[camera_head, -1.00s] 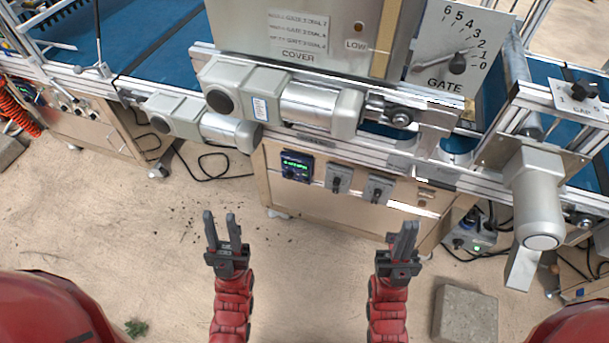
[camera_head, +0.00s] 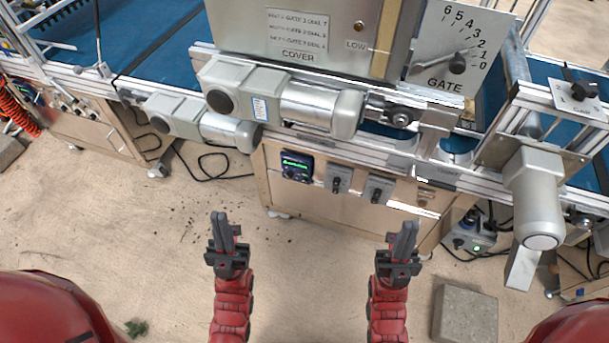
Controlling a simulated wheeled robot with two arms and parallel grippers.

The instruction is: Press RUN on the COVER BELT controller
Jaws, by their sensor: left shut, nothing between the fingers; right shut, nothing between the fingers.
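A small dark controller (camera_head: 297,166) with a green lit display is set in the front panel of the cabinet below the COVER hopper (camera_head: 300,30). Its button labels are too small to read. Two grey switch boxes (camera_head: 338,179) sit just right of it. My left gripper (camera_head: 225,218) is shut and empty, in front of and below the controller, to its left in the picture. My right gripper (camera_head: 404,226) is shut and empty, below and right of the switch boxes. Neither gripper touches anything.
Grey motors (camera_head: 285,104) jut out above the controller. A GATE dial plate (camera_head: 458,50) stands at the upper right. A motor (camera_head: 537,195) hangs low at the right. A concrete block (camera_head: 465,314) lies on the floor.

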